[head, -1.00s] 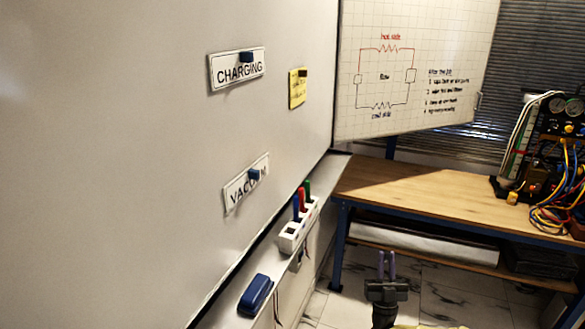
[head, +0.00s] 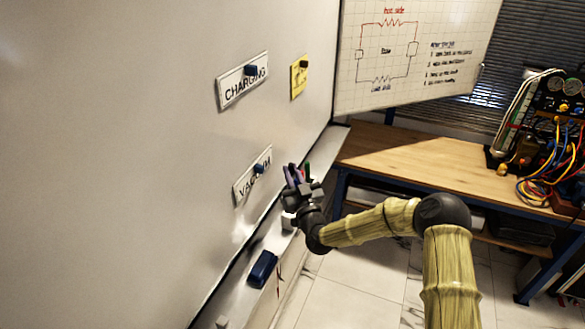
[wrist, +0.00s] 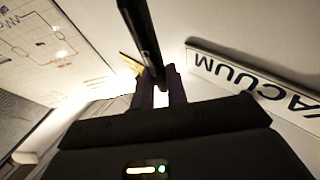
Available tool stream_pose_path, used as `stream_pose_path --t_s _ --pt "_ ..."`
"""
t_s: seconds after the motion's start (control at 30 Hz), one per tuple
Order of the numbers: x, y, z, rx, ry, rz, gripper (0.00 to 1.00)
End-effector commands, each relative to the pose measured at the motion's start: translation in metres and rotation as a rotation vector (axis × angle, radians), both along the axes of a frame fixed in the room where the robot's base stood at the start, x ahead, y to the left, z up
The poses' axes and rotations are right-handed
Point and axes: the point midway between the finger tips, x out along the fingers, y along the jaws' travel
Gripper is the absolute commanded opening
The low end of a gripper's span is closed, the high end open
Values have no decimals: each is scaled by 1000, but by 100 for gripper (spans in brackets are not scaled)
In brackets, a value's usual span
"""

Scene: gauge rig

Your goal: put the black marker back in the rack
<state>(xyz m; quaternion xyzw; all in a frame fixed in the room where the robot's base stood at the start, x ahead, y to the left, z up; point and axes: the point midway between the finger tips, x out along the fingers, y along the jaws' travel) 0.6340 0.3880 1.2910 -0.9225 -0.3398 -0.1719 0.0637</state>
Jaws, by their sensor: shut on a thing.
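The black marker (wrist: 142,38) is in my gripper (wrist: 160,88), rising from between the two fingers in the wrist view. In the head view my gripper (head: 296,178) is at the whiteboard ledge, in front of the white marker rack (head: 287,221). The gripper hides most of the rack, and only its near end shows. A green marker (head: 307,168) shows just behind the fingers. The other markers in the rack are mostly hidden. I cannot make out the black marker in the head view, nor whether it touches the rack.
A blue eraser (head: 262,268) lies on the ledge nearer than the rack. The VACUUM sign (head: 252,176) is on the board close left of my gripper, with the CHARGING sign (head: 242,80) above. A wooden workbench (head: 430,160) stands to the right.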

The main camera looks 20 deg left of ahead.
Motion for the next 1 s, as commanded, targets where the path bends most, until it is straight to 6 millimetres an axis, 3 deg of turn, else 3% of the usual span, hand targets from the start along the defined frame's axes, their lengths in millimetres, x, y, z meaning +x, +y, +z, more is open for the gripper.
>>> stream_pose_path --t_s 0.33,0.7,1.0 --pt "0 -1 -4 2 -2 -1 0" --pt "0 -1 -30 2 -2 -2 0" --pt "0 -1 -39 2 -3 -1 0"
